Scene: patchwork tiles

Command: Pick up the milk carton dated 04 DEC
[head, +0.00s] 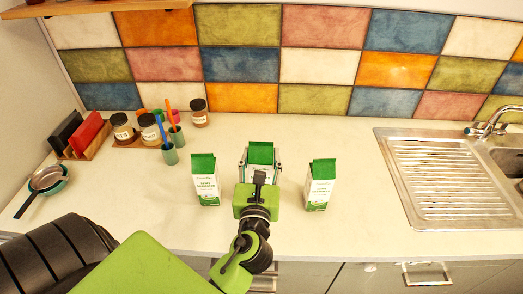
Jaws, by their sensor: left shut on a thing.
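Three green-topped white milk cartons stand in a row on the counter: the left carton (206,181), the middle carton (261,152) and the right carton (319,186). Small print shows on the left and right cartons, but I cannot read any date. My left gripper (261,168) is shut on the middle carton, with a finger on each side of it. The gripper and its wrist hide most of that carton's front, so I cannot tell whether it is off the counter. My right gripper is not in view.
A steel sink with a drainer (446,175) is at the right. Jars (149,129), green cups with brushes (169,153), a rack with boards (85,133) and bowls (47,180) are at the left. The counter (345,147) is clear between the right carton and the sink.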

